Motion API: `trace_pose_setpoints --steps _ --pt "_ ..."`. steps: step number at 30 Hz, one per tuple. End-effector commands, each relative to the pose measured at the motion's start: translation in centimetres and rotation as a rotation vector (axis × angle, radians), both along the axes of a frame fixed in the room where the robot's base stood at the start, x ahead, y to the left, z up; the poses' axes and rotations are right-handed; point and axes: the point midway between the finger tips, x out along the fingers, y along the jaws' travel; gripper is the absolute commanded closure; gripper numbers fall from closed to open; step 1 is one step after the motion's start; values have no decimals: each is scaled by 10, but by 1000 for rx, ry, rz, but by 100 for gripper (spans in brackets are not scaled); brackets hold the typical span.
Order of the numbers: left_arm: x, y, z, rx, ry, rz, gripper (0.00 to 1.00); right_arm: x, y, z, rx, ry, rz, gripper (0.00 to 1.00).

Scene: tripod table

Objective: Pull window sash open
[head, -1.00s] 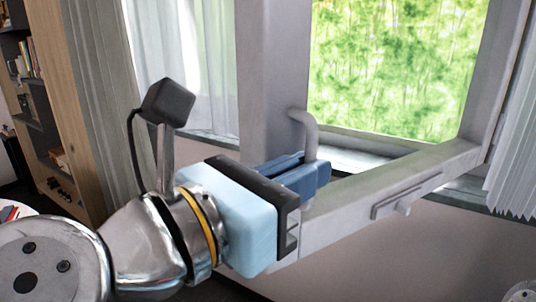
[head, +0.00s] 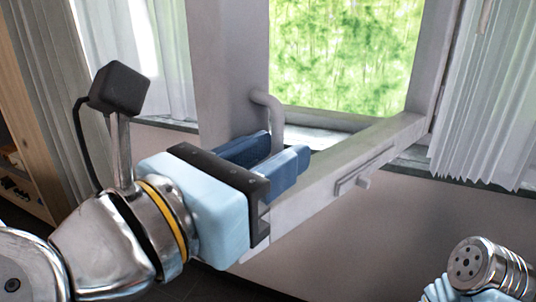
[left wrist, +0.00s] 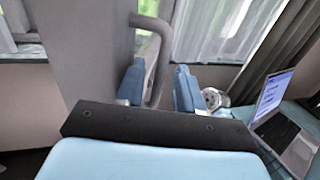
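The grey window sash (head: 226,75) stands swung out from the window opening, its bottom rail (head: 332,180) slanting back toward the right side of the frame. A grey bar handle (head: 276,112) sits on its left upright; it also shows in the left wrist view (left wrist: 160,50). My left gripper (head: 268,155) is at the handle, one blue finger on each side of its lower part. In the left wrist view the fingers (left wrist: 158,88) are apart with the handle between them, and a gap seems to show beside it. My right gripper's fingers are not visible.
A pleated white curtain (head: 490,130) hangs right of the window, another curtain (head: 135,55) left. A small stay (head: 363,180) is on the bottom rail. Part of my right arm is at lower right. The left wrist view shows a laptop (left wrist: 275,125) on a table.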

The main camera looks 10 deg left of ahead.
Motion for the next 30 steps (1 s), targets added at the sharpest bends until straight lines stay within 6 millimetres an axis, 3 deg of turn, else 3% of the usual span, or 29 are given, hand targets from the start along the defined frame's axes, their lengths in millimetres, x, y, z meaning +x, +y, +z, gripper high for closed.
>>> trace_pose_setpoints --steps 10,21,30 --pt "-11 6 0 1 -2 0 63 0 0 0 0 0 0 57" --pt "-86 51 -1 1 -5 0 63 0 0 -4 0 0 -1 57" --pt "-117 70 -1 1 1 0 63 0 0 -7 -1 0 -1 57"
